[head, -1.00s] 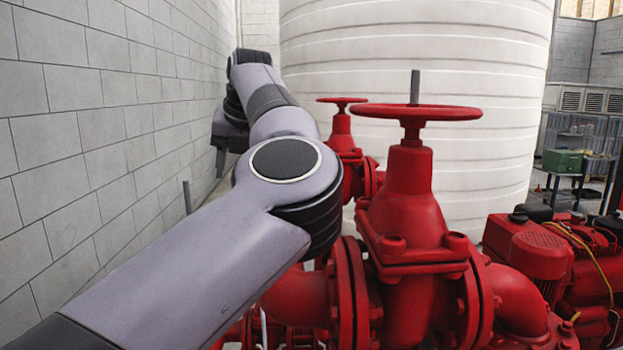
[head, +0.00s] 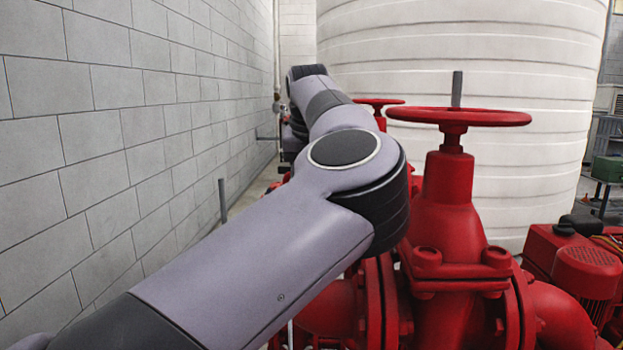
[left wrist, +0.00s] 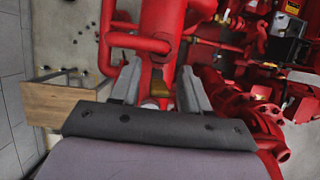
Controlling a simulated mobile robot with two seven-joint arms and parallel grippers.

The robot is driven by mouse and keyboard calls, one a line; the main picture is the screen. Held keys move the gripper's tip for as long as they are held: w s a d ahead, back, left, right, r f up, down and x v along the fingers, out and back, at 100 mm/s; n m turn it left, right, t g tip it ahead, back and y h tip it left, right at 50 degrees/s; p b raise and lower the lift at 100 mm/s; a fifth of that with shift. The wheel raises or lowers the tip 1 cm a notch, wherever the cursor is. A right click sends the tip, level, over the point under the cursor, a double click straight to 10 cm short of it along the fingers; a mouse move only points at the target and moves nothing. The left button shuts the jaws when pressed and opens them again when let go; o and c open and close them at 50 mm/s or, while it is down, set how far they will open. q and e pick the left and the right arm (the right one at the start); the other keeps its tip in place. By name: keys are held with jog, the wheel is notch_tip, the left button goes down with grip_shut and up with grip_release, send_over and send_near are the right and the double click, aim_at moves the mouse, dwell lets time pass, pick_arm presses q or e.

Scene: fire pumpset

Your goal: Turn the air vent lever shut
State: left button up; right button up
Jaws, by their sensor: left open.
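In the left wrist view a small brass-coloured part (left wrist: 160,88) shows between my fingers, against a red vertical pipe (left wrist: 160,50). It may belong to the air vent, but I cannot make out a lever or its position. My left gripper (left wrist: 160,72) is open, with one finger on each side of the pipe and brass part. I cannot tell whether either finger touches them. In the head view my left arm reaches forward and its far end hides most of the gripper. My right gripper is in neither view.
A red valve with a handwheel (head: 459,117) stands right of my arm, with another handwheel (head: 378,101) behind it. A block wall (head: 120,130) runs along the left, a white tank (head: 460,50) behind. A wooden box (left wrist: 65,104) lies left in the wrist view.

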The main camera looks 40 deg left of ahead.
pick_arm(q)
grip_shut()
jog(key=shift+a, duration=0.1)
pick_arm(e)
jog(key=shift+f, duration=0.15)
